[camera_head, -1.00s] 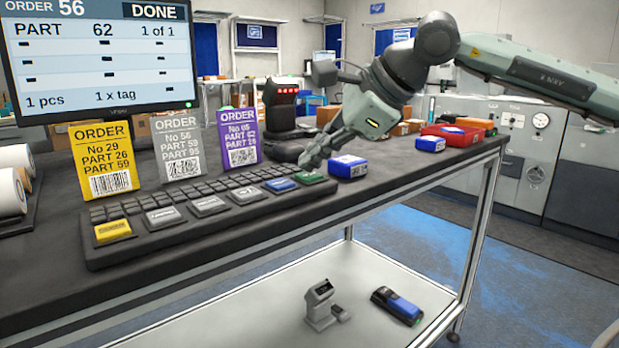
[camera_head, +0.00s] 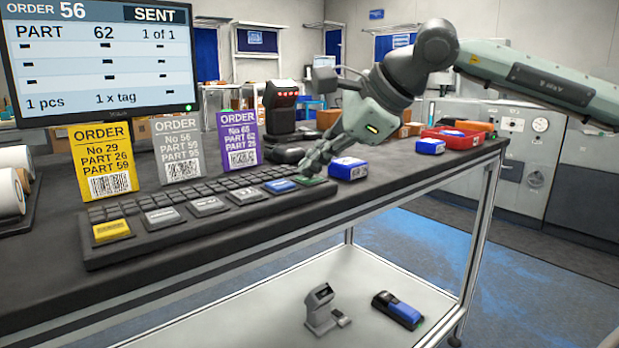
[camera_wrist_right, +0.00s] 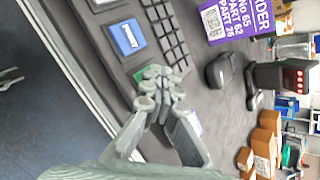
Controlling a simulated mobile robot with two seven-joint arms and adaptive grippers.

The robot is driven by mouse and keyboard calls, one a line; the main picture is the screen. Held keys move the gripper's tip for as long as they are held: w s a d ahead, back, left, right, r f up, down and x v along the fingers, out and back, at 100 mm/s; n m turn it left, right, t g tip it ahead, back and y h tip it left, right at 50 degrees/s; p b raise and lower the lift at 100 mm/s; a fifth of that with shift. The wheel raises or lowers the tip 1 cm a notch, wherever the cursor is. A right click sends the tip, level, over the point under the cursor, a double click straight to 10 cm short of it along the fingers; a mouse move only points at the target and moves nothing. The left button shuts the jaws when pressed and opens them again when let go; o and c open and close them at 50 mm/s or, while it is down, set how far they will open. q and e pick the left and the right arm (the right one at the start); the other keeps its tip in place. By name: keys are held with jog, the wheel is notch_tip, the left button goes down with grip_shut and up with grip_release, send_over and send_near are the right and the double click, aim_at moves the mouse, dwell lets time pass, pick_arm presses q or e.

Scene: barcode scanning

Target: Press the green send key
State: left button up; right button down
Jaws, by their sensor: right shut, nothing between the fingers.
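The green send key (camera_head: 313,180) is at the right end of the dark keyboard (camera_head: 170,240), beside the blue key (camera_head: 280,186). My right gripper (camera_head: 312,170) is shut and empty, with its fingertips down at the green key and covering much of it. In the right wrist view the shut fingertips (camera_wrist_right: 158,80) lie over the spot beyond the blue key (camera_wrist_right: 126,37), with only slight green showing around them. The monitor (camera_head: 100,60) reads SENT for order 56, part 62. My left gripper is not in view.
Yellow (camera_head: 105,160), grey (camera_head: 177,148) and purple (camera_head: 238,138) order cards stand behind the keyboard. A scanner with red lights (camera_head: 283,105) stands behind. A blue and white box (camera_head: 348,168) sits close right of my gripper, with a red tray (camera_head: 453,136) farther right.

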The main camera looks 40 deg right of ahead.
aim_at(314, 179)
dwell(0.4)
jog(key=shift+r+p, duration=0.65)
jog(key=shift+r, duration=0.1)
jog(key=shift+r, duration=0.15)
notch_tip(314, 179, up, 5)
jog(key=p, duration=0.4)
dwell(0.6)
